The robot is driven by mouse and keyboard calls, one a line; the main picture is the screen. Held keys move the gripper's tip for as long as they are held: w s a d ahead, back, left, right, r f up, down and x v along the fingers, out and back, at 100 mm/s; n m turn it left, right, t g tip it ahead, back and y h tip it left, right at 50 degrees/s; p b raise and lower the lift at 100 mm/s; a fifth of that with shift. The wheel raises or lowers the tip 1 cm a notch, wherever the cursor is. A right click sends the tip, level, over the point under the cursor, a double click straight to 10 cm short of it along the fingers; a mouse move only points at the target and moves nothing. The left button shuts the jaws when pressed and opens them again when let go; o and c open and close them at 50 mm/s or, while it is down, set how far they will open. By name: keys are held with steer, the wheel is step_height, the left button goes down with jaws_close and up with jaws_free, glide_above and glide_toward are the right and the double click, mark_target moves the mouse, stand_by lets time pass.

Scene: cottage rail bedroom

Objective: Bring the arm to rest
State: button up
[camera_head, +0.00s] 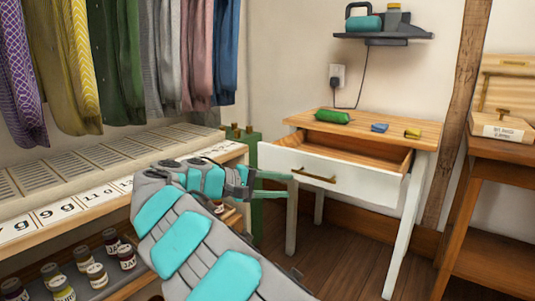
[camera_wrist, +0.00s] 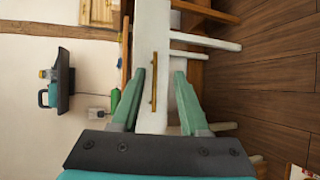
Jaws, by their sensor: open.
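My gripper (camera_head: 272,184) is at the end of my grey and turquoise arm, in front of the white drawer (camera_head: 325,179) of a small wooden-topped table. In the wrist view its two green fingers (camera_wrist: 160,90) are spread apart with nothing held between them. The drawer is pulled open and its brass handle (camera_head: 313,174) shows on the front. In the wrist view the handle (camera_wrist: 154,82) appears between the fingers, beyond the tips; I cannot tell the exact gap.
The tabletop (camera_head: 375,124) holds a green item (camera_head: 332,116), a blue item (camera_head: 379,127) and a yellow item (camera_head: 413,133). A wall shelf (camera_head: 385,36) hangs above. A clothes rack with numbered slots (camera_head: 75,205) and jars stands left. A wooden desk (camera_head: 495,149) stands right. Floor shows between them.

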steer(key=s+d+r+m+g+y+p, duration=0.15)
steer(key=s+d+g, duration=0.4)
steer(key=d, duration=0.75)
steer(key=s+d+f+m+y, duration=0.3)
steer(key=s+d, duration=0.5)
steer(key=s, duration=0.6)
steer(key=s+a+f+y+p, duration=0.1)
steer(key=s+a+f+y, duration=0.2)
steer(key=s, duration=0.5)
steer(key=s+a+f+g+y+p, duration=0.1)
steer(key=s+a+f+y, duration=0.2)
steer(key=s+f, duration=0.2)
steer(key=s+a+f+m+g+y+p, duration=0.1)
steer(key=s+a+f+y, duration=0.2)
steer(key=s, duration=0.8)
steer(key=shift+s+a+f, duration=0.2)
steer(key=shift+s+f, duration=0.15)
steer(key=shift+f, duration=0.15)
